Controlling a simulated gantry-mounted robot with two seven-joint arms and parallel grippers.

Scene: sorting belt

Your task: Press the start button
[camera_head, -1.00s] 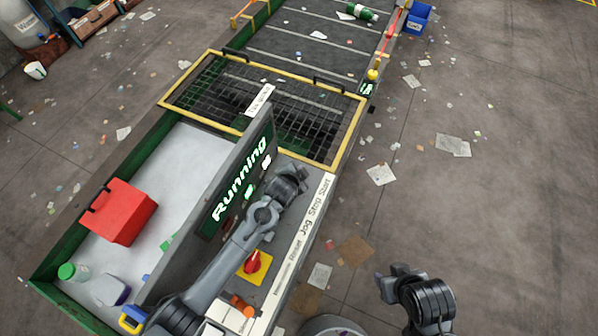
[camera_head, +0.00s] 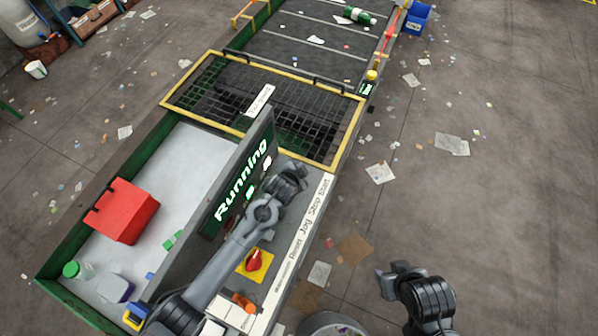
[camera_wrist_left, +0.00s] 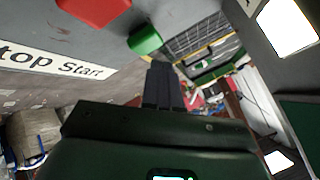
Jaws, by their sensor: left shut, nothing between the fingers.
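The green start button (camera_wrist_left: 145,40) shows in the left wrist view near the "Start" end of the label strip (camera_wrist_left: 50,62). A red button (camera_wrist_left: 93,8) is to its left. My left gripper (camera_wrist_left: 162,68) is shut and empty, its tips close to the green button; I cannot tell whether they touch it. In the head view my left wrist (camera_head: 290,180) hangs over the far end of the control panel and hides the button and the fingers. The display (camera_head: 240,180) reads "Running".
A red rotary switch on a yellow plate (camera_head: 255,264) sits nearer on the panel. The upright display board stands just left of my arm. A yellow-framed grating (camera_head: 215,75) lies beyond, then the belt with a green bottle (camera_head: 358,15). The floor at right holds scattered litter.

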